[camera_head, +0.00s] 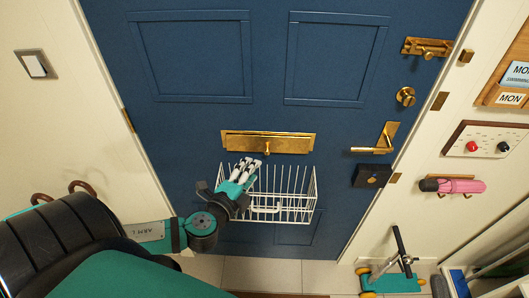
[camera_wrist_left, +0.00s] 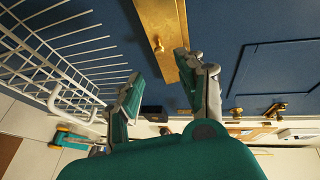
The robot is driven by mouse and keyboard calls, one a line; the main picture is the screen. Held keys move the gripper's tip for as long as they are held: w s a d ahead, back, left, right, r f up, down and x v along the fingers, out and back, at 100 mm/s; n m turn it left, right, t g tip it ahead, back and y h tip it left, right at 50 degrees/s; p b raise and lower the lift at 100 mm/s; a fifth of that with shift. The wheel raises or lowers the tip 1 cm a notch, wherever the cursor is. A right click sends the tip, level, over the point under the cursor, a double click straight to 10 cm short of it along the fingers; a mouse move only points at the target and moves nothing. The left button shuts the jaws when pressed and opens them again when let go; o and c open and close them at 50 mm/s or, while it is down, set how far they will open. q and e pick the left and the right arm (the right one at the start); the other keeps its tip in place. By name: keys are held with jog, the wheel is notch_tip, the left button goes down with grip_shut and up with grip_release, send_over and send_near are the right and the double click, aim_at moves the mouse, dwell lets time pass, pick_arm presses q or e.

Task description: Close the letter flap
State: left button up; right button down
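The brass letter flap (camera_head: 267,142) is set in the blue door, with a small knob at its lower middle. It also shows in the left wrist view (camera_wrist_left: 160,22). I cannot tell clearly how far it is tilted. My left gripper (camera_head: 247,164) is just below the flap's left half, in front of the door and at the top of the wire basket. In the left wrist view its two fingers (camera_wrist_left: 160,76) are apart with nothing between them. The right finger looks close to the brass; contact cannot be told. My right gripper is not in view.
A white wire basket (camera_head: 295,197) hangs on the door under the flap. A brass handle (camera_head: 378,142) and a black lock box (camera_head: 371,175) are to the right. A pink umbrella (camera_head: 459,186) hangs on the right wall. A teal scooter (camera_head: 391,275) stands on the floor.

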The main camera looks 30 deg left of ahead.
aim_at(267, 153)
pick_arm(q)
jog(key=p+x, duration=0.1)
jog(key=x, duration=0.7)
jog(key=shift+r, duration=0.1)
jog(key=shift+w+f+p, duration=0.2)
jog(key=shift+w+p, duration=0.15)
jog(key=shift+w, duration=0.15)
jog(key=shift+s, duration=0.1)
jog(key=shift+c, duration=0.7)
grip_shut()
